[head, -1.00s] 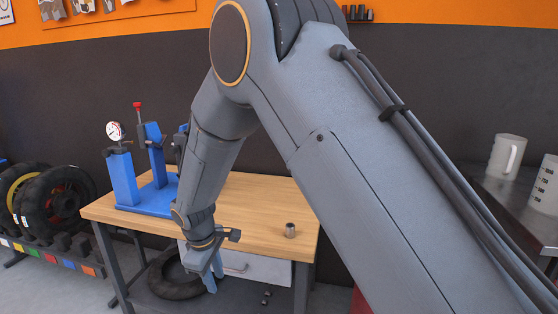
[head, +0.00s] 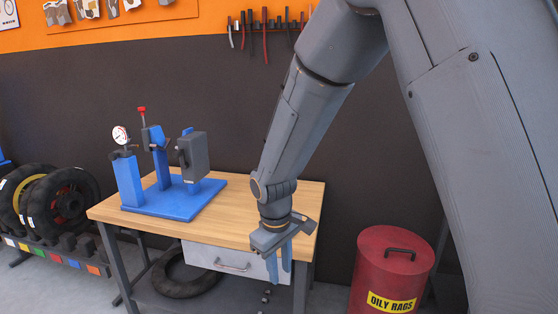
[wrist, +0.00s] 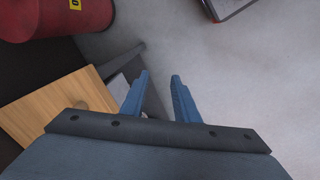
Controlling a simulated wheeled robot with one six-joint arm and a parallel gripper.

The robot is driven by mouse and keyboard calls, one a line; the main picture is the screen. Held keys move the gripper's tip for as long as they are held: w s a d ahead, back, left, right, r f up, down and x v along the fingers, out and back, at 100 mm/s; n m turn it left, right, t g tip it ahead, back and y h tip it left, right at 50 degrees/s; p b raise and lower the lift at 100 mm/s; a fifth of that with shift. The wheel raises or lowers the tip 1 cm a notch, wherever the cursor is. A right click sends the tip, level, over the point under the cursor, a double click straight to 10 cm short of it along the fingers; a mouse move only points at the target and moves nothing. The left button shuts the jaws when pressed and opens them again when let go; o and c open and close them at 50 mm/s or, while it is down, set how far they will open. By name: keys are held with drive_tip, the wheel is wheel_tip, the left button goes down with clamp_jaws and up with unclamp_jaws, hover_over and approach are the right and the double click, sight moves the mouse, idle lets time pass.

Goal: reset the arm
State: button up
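My gripper (head: 279,264) hangs at the front right edge of the wooden workbench (head: 240,215) in the head view, pointing down. In the wrist view its two blue fingers (wrist: 158,98) stand apart with nothing between them, and grey floor shows beyond their tips. My arm comes down from the upper right of the head view and covers part of the bench's right side.
A blue fixture (head: 172,200) with a gauge and a grey block stands on the bench's left. A red oily rags bin (head: 388,262) stands right of the bench. Tyres (head: 52,200) sit at the left. A drawer (head: 225,262) is under the benchtop.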

drive_tip(key=s+d+r+m+p, duration=0.1)
drive_tip(key=s+d+r+m, duration=0.2)
drive_tip(key=s+d, duration=0.3)
drive_tip(key=s+d+r+m+p, duration=0.1)
drive_tip(key=s+d+r+m, duration=0.1)
drive_tip(key=s+d, duration=0.4)
drive_tip(key=s+d+r+m+g+p, duration=0.1)
drive_tip(key=s+d+r+m, duration=0.2)
drive_tip(key=s+d, duration=0.3)
drive_tip(key=shift+d+r+m+y+p, duration=0.3)
drive_tip(key=shift+d+m, duration=0.2)
drive_tip(key=shift+m, duration=0.1)
